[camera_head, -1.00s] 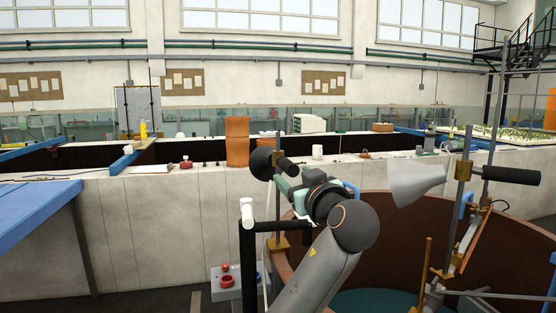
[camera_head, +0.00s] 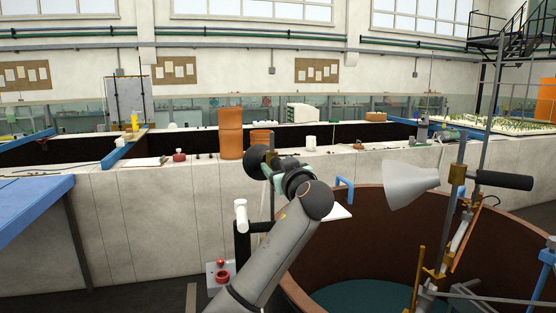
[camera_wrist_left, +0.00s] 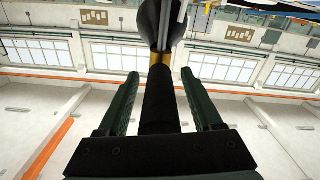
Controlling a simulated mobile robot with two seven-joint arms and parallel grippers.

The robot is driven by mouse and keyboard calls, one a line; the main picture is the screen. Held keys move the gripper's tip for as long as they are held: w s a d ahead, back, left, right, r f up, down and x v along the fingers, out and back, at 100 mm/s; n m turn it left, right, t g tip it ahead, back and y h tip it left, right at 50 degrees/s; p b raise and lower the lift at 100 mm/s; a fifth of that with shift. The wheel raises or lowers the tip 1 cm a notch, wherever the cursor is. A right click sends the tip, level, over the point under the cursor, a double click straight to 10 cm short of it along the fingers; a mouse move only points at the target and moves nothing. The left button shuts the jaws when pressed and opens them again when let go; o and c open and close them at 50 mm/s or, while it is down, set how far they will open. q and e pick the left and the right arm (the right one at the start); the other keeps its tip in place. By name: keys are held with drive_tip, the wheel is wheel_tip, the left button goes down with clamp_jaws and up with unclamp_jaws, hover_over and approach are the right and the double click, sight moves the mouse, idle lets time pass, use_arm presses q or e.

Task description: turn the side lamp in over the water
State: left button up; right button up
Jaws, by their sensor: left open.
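The lamp near my left arm has a dark round shade (camera_head: 256,158) on an upright post behind the tub rim. In the left wrist view its black handle (camera_wrist_left: 158,98) lies lengthwise between my open fingers, with a brass collar (camera_wrist_left: 161,59) and the dark shade (camera_wrist_left: 163,22) beyond. My left gripper (camera_head: 281,168) is at this handle in the head view, partly hidden by its own wrist. It is not closed on the handle. Another lamp, with a pale cone shade (camera_head: 410,184) and black handle (camera_head: 504,180), stands at right. My right gripper is not in view.
A round brown tub (camera_head: 375,235) with dark green water (camera_head: 365,298) is at front right. A pale wall (camera_head: 140,215) with small items on top runs behind. A white-capped post (camera_head: 241,214) stands left of my arm. A blue table (camera_head: 30,215) is at left.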

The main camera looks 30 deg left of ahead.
use_arm(q)
drive_tip(key=shift+w+a, duration=0.25)
drive_tip(key=shift+a, duration=0.1)
drive_tip(key=shift+c, duration=0.4)
clamp_jaws()
drive_tip(key=shift+f, duration=0.1)
idle(0.8)
